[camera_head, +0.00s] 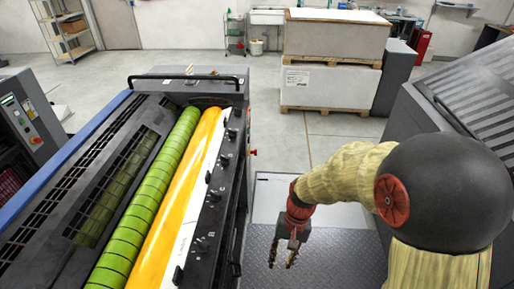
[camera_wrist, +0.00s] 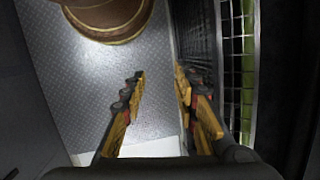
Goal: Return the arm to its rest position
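My arm (camera_head: 350,172) reaches in from the right in the head view, with its black rounded joint at the far right. My gripper (camera_head: 283,258) hangs at the arm's end over the dark metal floor plate, to the right of the printing machine. In the wrist view my gripper (camera_wrist: 160,82) shows two yellow and black fingers standing apart, with nothing between them. The fingers are open and touch nothing that I can see.
The printing machine (camera_head: 233,160), with a green roller (camera_head: 150,200) and a yellow roller (camera_head: 180,200), stands left of my gripper. A dark grey unit (camera_head: 440,100) stands at the right. Stacked pallets (camera_head: 330,85) stand behind. The patterned floor plate (camera_head: 330,262) is clear.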

